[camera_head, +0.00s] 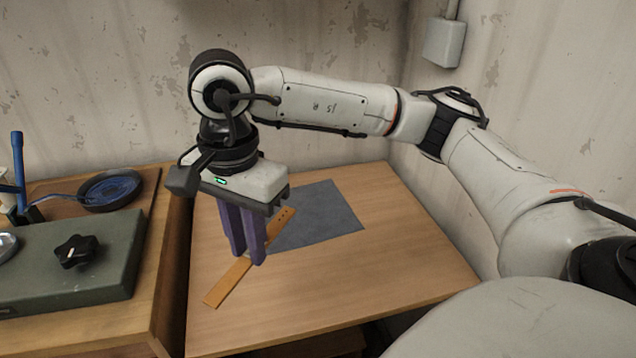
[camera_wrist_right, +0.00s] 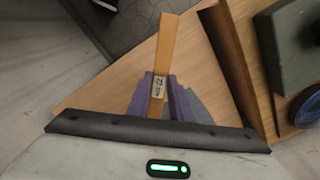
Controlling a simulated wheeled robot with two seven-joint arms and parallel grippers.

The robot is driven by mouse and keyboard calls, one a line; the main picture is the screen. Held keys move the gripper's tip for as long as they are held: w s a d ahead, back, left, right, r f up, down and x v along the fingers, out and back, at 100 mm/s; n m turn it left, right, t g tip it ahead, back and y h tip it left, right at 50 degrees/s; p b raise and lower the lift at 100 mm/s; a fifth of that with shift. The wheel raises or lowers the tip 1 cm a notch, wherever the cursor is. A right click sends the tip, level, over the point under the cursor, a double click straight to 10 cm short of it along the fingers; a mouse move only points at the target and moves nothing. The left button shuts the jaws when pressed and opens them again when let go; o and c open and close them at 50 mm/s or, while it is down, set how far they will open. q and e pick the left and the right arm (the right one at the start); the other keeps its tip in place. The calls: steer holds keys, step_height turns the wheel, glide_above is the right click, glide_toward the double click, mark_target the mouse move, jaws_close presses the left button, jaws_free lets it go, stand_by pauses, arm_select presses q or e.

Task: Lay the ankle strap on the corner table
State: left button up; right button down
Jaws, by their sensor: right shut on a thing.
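The ankle strap (camera_head: 228,284) is a flat tan-orange band with small holes near its far end. My right gripper (camera_head: 248,256) points down with purple fingers shut on the strap's middle. The strap runs slantwise over the left part of the corner table (camera_head: 400,290); whether it touches the wood is unclear. In the right wrist view the strap (camera_wrist_right: 166,42) sticks out beyond the fingers (camera_wrist_right: 158,95), with a small pale label on it, above the tabletop (camera_wrist_right: 110,85). My left gripper is out of view.
A dark grey mat (camera_head: 318,218) lies on the table behind the strap. A workbench (camera_head: 165,250) on the left holds a grey-green box with a black knob (camera_head: 78,250) and a blue dish (camera_head: 110,190). Walls close in the back and right. The table's front right is bare.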

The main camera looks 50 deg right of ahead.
step_height(320, 180, down, 5)
steer(key=w+d+m+b, duration=0.15)
steer(key=m+b, duration=0.25)
steer(key=m, duration=0.7)
steer(key=m+b, duration=0.2)
steer(key=m, duration=0.1)
glide_above(271, 300)
step_height(271, 300, down, 6)
steer(key=shift+f, duration=0.65)
step_height(271, 300, down, 3)
steer(key=shift+f, duration=0.1)
